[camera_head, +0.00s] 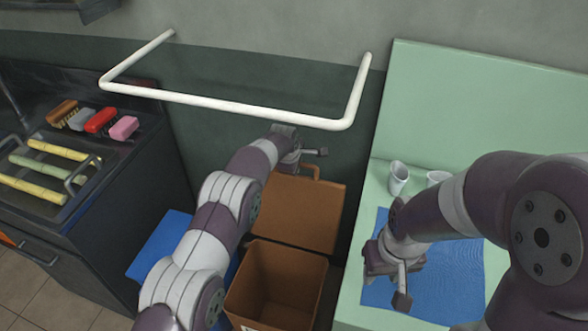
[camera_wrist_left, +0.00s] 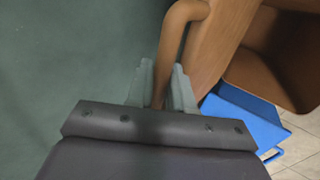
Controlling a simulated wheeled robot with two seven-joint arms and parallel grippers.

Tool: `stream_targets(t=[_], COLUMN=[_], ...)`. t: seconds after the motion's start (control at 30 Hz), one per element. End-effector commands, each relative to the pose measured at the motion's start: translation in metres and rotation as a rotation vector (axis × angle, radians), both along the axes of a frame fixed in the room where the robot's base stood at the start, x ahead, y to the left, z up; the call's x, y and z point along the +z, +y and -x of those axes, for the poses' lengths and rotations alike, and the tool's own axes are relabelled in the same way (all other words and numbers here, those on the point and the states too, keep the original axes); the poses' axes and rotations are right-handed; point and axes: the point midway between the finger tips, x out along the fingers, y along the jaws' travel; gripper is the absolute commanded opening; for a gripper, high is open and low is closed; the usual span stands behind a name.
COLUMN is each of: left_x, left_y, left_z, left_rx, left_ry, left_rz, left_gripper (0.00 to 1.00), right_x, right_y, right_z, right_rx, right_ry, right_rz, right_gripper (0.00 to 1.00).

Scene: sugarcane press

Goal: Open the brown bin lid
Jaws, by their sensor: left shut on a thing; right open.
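The brown bin (camera_head: 275,318) stands on the floor in the middle of the head view, and its inside shows. Its brown lid (camera_head: 300,212) is raised at the bin's far side, its flat face turned toward me. The lid's curved handle (camera_head: 312,168) is at the lid's far edge. My left gripper (camera_head: 308,152) is shut on this handle. In the left wrist view, the fingers (camera_wrist_left: 162,88) sit on both sides of the brown handle (camera_wrist_left: 176,40). My right gripper (camera_head: 388,285) is open and empty above the blue mat.
A white rail (camera_head: 230,105) sticks out from the wall above the lid. At left, a dark counter (camera_head: 110,205) holds brushes and cane pieces (camera_head: 48,168). A green table (camera_head: 360,225) at right bears a blue mat (camera_head: 455,275) and white cups (camera_head: 398,178). A blue object (camera_head: 160,245) lies left of the bin.

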Motion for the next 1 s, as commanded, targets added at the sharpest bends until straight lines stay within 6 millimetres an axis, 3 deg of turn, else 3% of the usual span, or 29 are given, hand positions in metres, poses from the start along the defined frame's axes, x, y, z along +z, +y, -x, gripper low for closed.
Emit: stream_targets(t=[0.57,0.6,0.63,1.0], left_x=[-0.0010,-0.0009,-0.0009,-0.0006], left_y=[-0.0024,-0.0025,-0.0025,-0.0012], left_z=[0.0011,0.0011,0.0010,0.0018], left_rx=[-0.003,-0.003,-0.003,-0.002], left_ry=[0.001,0.001,0.001,0.002], left_rz=[0.001,0.001,0.001,0.000], left_gripper=[0.00,0.31,0.38,0.38], right_x=[-0.0023,-0.0023,-0.0023,-0.0029], right_y=[0.0000,0.0000,0.0000,0.0000], right_z=[0.0002,0.0002,0.0002,0.0002], right_rx=[0.000,0.000,0.000,0.000], right_ry=[0.000,0.000,0.000,0.000], right_rz=[0.000,0.000,0.000,0.000], right_gripper=[0.43,0.43,0.43,0.43])
